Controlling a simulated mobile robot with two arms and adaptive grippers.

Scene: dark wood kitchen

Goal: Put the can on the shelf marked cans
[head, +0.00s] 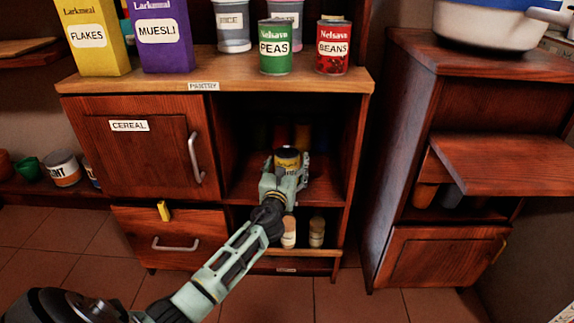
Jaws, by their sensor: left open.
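A yellow can with a dark top (288,155) is in the open middle shelf compartment (325,188) of the wooden pantry cabinet. My left gripper (285,168) reaches into this compartment. Its fingers are open, one on each side of the can. The lower part of the can is hidden by the gripper, so I cannot see its base. Several dim cans (301,135) stand in shadow at the back of the same compartment. A green PEAS can (275,47) and a red BEANS can (332,49) stand on the cabinet top. My right gripper is out of view.
The cabinet top also holds FLAKES (93,35) and MUESLI (161,35) boxes and a RICE container (231,22). The CEREAL door (145,160) is shut at left. Jars (317,232) stand on the lower shelf. A separate cabinet (450,80) stands right.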

